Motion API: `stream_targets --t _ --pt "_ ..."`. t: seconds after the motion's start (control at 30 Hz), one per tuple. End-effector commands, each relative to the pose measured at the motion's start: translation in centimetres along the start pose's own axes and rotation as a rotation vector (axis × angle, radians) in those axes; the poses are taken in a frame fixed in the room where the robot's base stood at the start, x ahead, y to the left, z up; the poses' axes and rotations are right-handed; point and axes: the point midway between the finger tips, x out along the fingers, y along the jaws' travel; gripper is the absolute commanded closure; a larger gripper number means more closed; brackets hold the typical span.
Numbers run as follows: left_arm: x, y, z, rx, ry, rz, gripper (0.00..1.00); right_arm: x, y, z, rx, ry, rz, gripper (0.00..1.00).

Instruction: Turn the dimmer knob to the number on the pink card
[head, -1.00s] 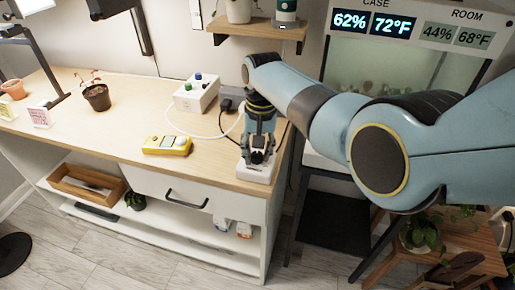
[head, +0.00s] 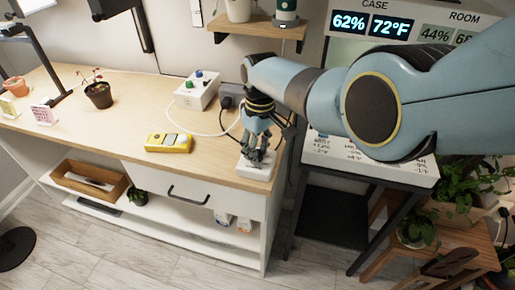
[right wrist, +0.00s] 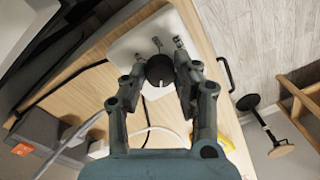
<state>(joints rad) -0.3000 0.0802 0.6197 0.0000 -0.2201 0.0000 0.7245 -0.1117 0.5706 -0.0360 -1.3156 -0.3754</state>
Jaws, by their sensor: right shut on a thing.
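The dimmer is a white box (head: 257,172) at the right front end of the bench. Its black knob (right wrist: 160,72) shows a pale mark in the right wrist view. My right gripper (head: 257,150) is over the dimmer, shut on the knob, with a finger on either side (right wrist: 160,62). The dial numbers cannot be read; the fingers cover part of the box. The pink card (head: 43,115) stands on the left of the bench, its print too small to read. My left gripper is not in view.
A yellow meter (head: 168,143) lies mid-bench. A white box with green and blue knobs (head: 197,91) and a grey plug block (head: 231,94) stand behind, with cables near the dimmer. A potted plant (head: 98,95) and a terracotta pot (head: 16,86) are at left.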

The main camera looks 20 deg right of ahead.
Motion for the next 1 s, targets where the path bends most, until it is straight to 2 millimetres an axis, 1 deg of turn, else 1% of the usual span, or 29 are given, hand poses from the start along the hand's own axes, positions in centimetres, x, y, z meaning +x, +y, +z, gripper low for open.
stream_targets --t 0.2,0.67,0.7,0.83,0.87,1.0 --pt "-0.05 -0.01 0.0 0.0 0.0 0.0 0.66 -0.02 -0.04 -0.06 -0.05 -0.001 0.0 1.0" --pt "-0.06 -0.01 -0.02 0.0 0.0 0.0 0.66 -0.01 -0.04 -0.06 -0.06 -0.002 0.0 1.0" --pt "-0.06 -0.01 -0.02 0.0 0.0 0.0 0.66 -0.01 -0.04 -0.06 -0.06 -0.001 0.0 0.67" --pt "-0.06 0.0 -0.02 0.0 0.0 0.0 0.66 -0.01 -0.03 -0.05 -0.06 -0.002 0.0 0.5" --pt "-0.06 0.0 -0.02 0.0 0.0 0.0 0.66 -0.01 -0.03 -0.05 -0.06 -0.002 0.0 0.47" --pt "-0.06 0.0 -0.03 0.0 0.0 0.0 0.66 -0.01 -0.02 -0.04 -0.059 -0.002 0.0 0.47"
